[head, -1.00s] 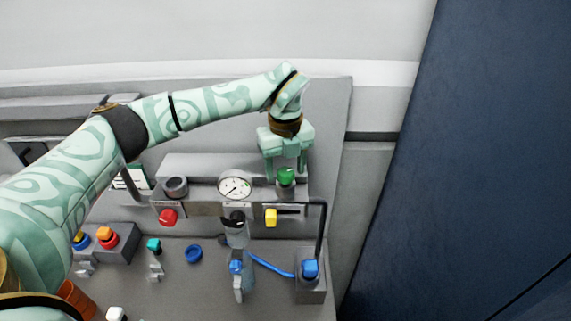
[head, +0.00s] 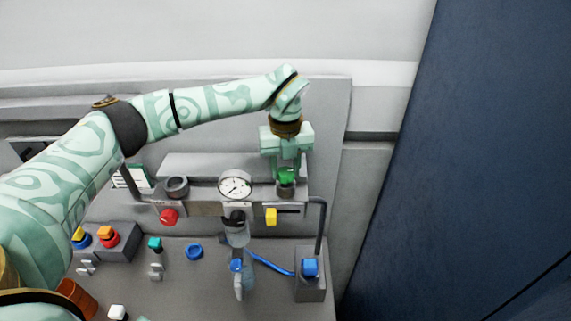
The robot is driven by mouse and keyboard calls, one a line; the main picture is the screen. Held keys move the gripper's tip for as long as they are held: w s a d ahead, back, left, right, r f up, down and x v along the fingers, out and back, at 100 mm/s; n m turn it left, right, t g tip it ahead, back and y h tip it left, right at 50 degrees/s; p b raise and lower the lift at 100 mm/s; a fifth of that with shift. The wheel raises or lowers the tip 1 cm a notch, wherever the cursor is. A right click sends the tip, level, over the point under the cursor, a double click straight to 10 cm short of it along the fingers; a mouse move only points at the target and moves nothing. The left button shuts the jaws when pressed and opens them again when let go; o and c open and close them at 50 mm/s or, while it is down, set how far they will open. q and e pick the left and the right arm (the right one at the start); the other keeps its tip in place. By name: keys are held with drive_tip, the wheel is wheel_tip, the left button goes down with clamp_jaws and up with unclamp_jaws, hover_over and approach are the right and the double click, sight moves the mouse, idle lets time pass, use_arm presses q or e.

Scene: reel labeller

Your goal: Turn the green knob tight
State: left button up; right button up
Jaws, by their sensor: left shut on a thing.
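The green knob (head: 286,175) sits on top of the grey machine unit, right of the round gauge (head: 235,185). My left gripper (head: 287,171) points down over the knob, with its fingers around it. It is shut on the knob, and the fingers hide part of the knob's sides. My right gripper is not in view.
Several small coloured parts stand at the lower left.

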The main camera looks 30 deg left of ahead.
sight(285, 171)
use_arm(q)
drive_tip(key=m+p, duration=0.1)
drive_tip(key=m, duration=0.3)
drive_tip(key=shift+r+p, duration=0.2)
drive_tip(key=shift+p, duration=0.15)
drive_tip(key=m+p, duration=0.1)
drive_tip(key=m, duration=0.4)
drive_tip(key=shift+m+p, duration=0.35)
drive_tip(key=shift+m, duration=0.05)
drive_tip(key=m+p, duration=0.1)
drive_tip(key=m, duration=0.4)
drive_tip(key=shift+w, duration=0.1)
drive_tip(key=m+p, duration=0.1)
drive_tip(key=m, duration=0.4)
drive_tip(key=shift+p, duration=0.3)
drive_tip(key=o, duration=1)
drive_tip(key=shift+f, duration=0.1)
wheel_tip(285, 171, up, 16)
drive_tip(key=b, duration=0.3)
drive_tip(key=shift+r+b, duration=0.2)
drive_tip(key=shift+b, duration=0.15)
